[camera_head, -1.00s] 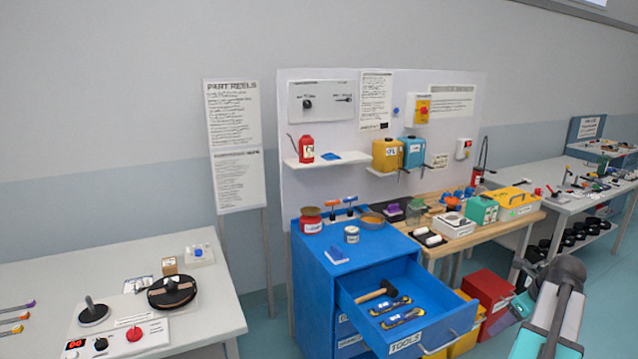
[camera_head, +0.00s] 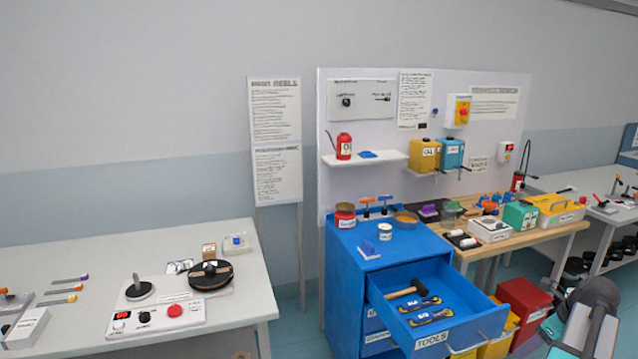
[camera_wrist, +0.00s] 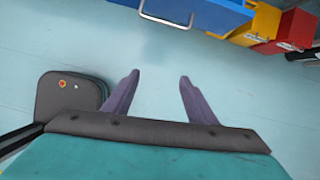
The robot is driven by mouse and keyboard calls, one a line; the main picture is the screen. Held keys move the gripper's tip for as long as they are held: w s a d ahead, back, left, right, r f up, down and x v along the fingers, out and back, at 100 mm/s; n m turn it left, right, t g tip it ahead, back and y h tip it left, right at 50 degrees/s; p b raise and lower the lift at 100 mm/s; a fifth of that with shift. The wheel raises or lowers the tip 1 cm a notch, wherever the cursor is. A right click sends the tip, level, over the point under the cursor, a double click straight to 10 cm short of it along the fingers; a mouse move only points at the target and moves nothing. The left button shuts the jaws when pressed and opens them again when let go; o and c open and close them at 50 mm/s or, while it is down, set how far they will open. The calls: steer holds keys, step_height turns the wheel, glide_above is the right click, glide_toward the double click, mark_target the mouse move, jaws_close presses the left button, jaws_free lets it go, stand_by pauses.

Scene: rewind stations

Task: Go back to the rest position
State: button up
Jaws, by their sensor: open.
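My gripper (camera_wrist: 158,88) is open and empty in the wrist view, its two purple-grey fingers apart over bare floor. In the head view my arm shows at the lower right, in front of the bins; the fingers cannot be made out there. The blue cabinet (camera_head: 342,285) stands in the middle with its tools drawer (camera_head: 461,343) pulled open. A hammer (camera_head: 405,292) and two blue-and-yellow tools (camera_head: 428,316) lie in the drawer.
A white table (camera_head: 60,238) with a reel (camera_head: 210,275) and a control box (camera_head: 155,318) stands at left. A wooden bench (camera_head: 545,232) stands right of the cabinet. Red (camera_head: 523,297) and yellow bins sit below it. The floor (camera_wrist: 150,55) under my gripper is clear.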

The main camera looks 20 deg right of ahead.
steer(key=w+a+f+n+g+y+b, duration=0.1)
steer(key=w+a+f+n, duration=0.3)
steer(key=a+f, duration=0.35)
steer(key=w+a+f+n+g+y+b, duration=0.1)
steer(key=w+a+f+n, duration=0.25)
steer(key=a+f, duration=0.45)
steer(key=w+a+f+n+g+b, duration=0.25)
steer(key=a+f+n, duration=0.65)
steer(key=a+f, duration=0.75)
steer(key=s+a+f+n+g+b, duration=0.1)
steer(key=s+a+f+n, duration=0.3)
steer(key=a, duration=0.3)
steer(key=s+a+f+n+g+b, duration=0.2)
steer(key=a+f+n, duration=0.2)
steer(key=a+f, duration=0.3)
steer(key=s+a+f+n+g+h+b, duration=0.2)
steer(key=s+a+f+n, duration=0.7)
steer(key=s, duration=0.4)
steer(key=shift+s+a+f+n, duration=0.2)
steer(key=shift+s+a+n, duration=0.05)
steer(key=shift+a+n, duration=0.35)
steer(key=shift+d, duration=0.1)
